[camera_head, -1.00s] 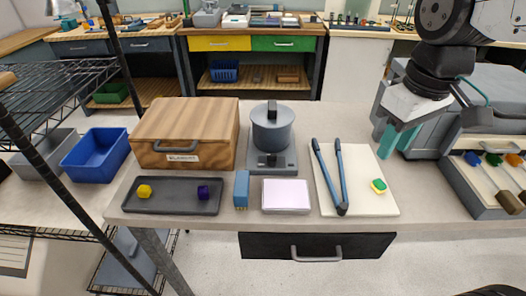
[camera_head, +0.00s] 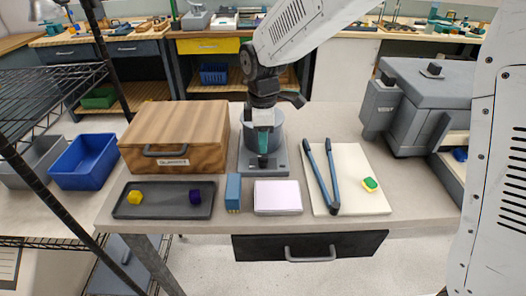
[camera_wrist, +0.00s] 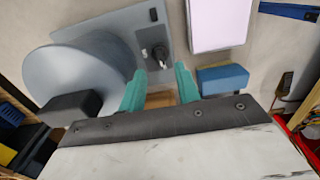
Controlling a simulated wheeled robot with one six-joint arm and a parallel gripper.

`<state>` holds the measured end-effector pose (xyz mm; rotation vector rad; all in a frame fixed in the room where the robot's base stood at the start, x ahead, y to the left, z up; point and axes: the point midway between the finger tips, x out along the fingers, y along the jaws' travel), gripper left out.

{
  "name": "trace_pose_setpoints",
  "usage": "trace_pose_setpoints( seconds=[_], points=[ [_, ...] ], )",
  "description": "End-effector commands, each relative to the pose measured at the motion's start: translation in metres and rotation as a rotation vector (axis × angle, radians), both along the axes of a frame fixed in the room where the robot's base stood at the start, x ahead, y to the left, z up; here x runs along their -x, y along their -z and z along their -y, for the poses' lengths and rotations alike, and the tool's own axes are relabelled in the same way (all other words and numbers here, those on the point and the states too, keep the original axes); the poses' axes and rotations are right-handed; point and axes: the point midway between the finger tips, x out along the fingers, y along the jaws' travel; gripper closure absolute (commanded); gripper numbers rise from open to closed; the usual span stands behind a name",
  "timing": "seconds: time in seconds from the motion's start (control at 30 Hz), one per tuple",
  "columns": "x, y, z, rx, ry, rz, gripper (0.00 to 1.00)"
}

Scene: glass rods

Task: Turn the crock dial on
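The crock is a grey round pot (camera_head: 278,136) on a flat grey base (camera_head: 282,161), in the middle of the table. Its dial is a small dark knob (camera_wrist: 158,55) on the base, beside the pot. In the head view the dial is hard to separate from my fingers. My gripper (camera_head: 264,142) is in front of the pot, over the front part of the base, pointing down. In the wrist view its teal fingers (camera_wrist: 159,88) are apart with nothing between them, and the dial shows just beyond the fingertips. A dark lid knob (camera_wrist: 70,108) shows on the pot.
A wooden box (camera_head: 185,120) stands left of the crock. In front are a dark tray (camera_head: 165,208), a blue block (camera_head: 233,190) and a white pad (camera_head: 278,197). Blue-handled tongs (camera_head: 322,180) lie on a pale board (camera_head: 352,200) at right. A grey machine (camera_head: 425,95) stands farther right.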

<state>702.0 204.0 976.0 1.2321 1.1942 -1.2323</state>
Motion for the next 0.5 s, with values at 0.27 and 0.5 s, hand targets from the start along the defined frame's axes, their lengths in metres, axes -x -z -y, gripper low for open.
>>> trace_pose_setpoints(
  seconds=[0.27,0.5],
  points=[
    [0.0,0.041,0.001,0.001,0.002,-0.002,0.67],
    [0.0,0.049,0.001,0.0,0.003,0.001,0.67]
  ],
)
